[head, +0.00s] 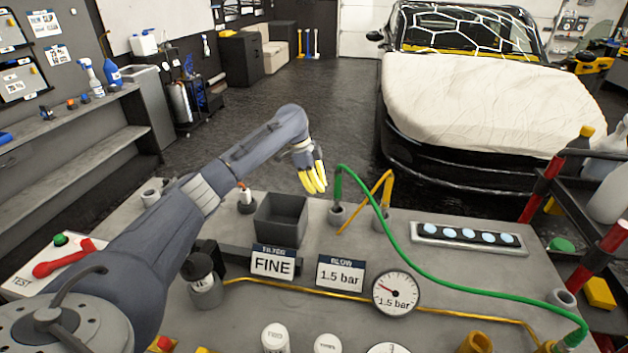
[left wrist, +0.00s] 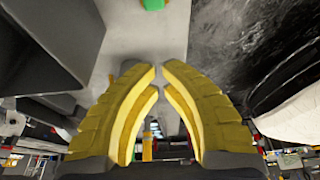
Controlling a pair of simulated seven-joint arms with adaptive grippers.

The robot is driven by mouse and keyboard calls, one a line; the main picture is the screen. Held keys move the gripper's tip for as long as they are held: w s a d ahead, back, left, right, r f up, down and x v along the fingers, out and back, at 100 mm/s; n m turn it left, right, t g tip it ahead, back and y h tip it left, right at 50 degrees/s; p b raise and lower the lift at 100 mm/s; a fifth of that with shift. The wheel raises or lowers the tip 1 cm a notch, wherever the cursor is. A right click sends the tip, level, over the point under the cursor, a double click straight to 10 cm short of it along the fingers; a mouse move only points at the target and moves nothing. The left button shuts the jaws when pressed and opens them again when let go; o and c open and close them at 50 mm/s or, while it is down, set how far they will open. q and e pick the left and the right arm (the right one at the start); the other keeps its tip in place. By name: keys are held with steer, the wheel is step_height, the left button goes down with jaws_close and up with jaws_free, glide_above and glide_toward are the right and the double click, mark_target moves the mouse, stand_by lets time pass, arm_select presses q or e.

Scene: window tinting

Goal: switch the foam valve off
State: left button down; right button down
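I cannot pick out a valve marked foam in either view. A green hose (head: 430,275) runs across the bench from an upright green nozzle (head: 338,186) in a round holder. A yellow-orange hose (head: 300,292) runs along the bench front. My left gripper (head: 314,182) hangs over the back of the bench, left of the green nozzle and apart from it. Its yellow fingers also show in the left wrist view (left wrist: 160,68), tips almost together with nothing between them. A green piece (left wrist: 153,4) shows at that view's top edge. My right gripper is not in view.
On the bench (head: 240,325) are a dark open box (head: 281,219), FINE (head: 272,264) and 1.5 bar (head: 340,274) signs, a gauge (head: 396,293) and a strip of pale discs (head: 467,236). A red lever (head: 64,258) is at the left. A covered car (head: 490,105) stands behind.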

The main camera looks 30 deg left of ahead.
arm_select(q)
steer(key=x, duration=0.5)
steer(key=shift+a+f, duration=0.2)
steer(key=shift+a, duration=0.05)
steer(key=shift+s+a+r, duration=0.1)
steer(key=shift+s+a, duration=0.25)
steer(key=shift+a, duration=0.45)
steer(key=shift+s+a, duration=0.3)
steer(key=shift+a, duration=0.5)
steer(key=a, duration=0.1)
steer(key=s+a, duration=0.1)
steer(key=a, duration=0.1)
steer(key=shift+s+a, duration=0.1)
steer(key=shift+a, duration=0.2)
steer(key=shift+d, duration=0.1)
steer(key=d, duration=0.1)
steer(key=w+d, duration=0.1)
steer(key=d, duration=0.1)
steer(key=shift+w+d, duration=0.15)
steer(key=shift+d, duration=0.2)
steer(key=v, duration=1)
